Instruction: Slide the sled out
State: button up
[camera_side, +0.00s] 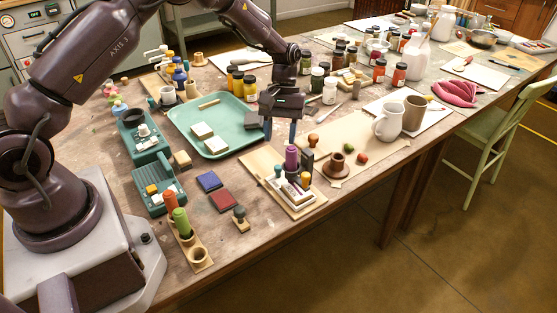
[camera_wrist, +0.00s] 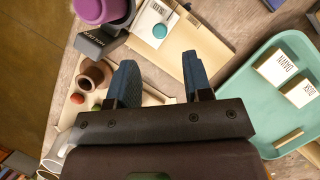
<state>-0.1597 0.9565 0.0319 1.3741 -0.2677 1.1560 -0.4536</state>
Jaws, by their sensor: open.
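No part is plainly marked as the sled. A teal two-part device (camera_side: 142,152) stands left of the green tray. Its lower box-like part (camera_side: 150,207) holds small yellow and white blocks, and its upper part carries a black round piece (camera_side: 133,116). I cannot tell which part slides. My gripper (camera_side: 281,130) is open and empty, above the table between the green tray and the wooden board, to the right of the device and apart from it. In the wrist view my gripper's two blue fingers (camera_wrist: 159,68) are spread with nothing between them. The device is not recognisable there.
A green tray (camera_side: 180,122) with labelled blocks (camera_wrist: 278,67) lies left of my gripper. A wooden board (camera_side: 262,178) bears a purple cylinder (camera_side: 291,158) and small blocks. A brown ringed pot (camera_side: 338,167) and a white mug (camera_side: 388,124) stand right. Blue and red pads (camera_side: 222,200) lie in front.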

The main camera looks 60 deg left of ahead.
aim_at(278, 166)
jog(key=x, duration=0.6)
jog(key=shift+s+d+f, duration=0.15)
jog(key=shift+f, duration=0.25)
grip_shut()
jog(key=a, duration=1.1)
